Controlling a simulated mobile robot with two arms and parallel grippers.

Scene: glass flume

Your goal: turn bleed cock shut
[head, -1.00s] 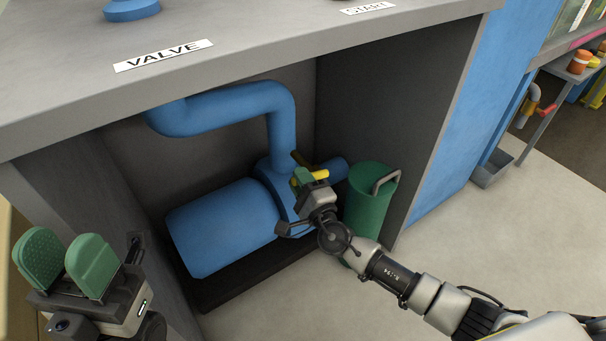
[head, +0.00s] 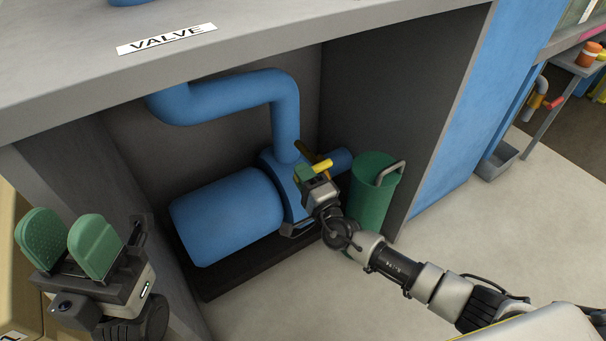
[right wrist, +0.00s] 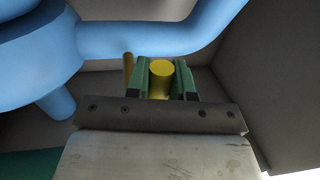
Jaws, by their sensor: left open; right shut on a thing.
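The bleed cock's yellow handle (head: 322,163) is at the right end of the blue pump (head: 230,215), under the bench. My right gripper (head: 311,171) reaches in from the lower right and is shut on this handle. In the right wrist view the yellow handle (right wrist: 161,76) sits between the two green finger pads (right wrist: 160,88), with its round end facing the camera. A thinner, darker yellow bar (right wrist: 127,70) stands just left of the fingers. My left gripper (head: 67,236) is open and empty at the lower left, away from the pump.
A green canister (head: 372,195) with a grey handle stands close to the right of my right gripper. A blue pipe (head: 285,110) rises from the pump. The grey bench top (head: 270,35) overhangs it, with a VALVE label (head: 166,39).

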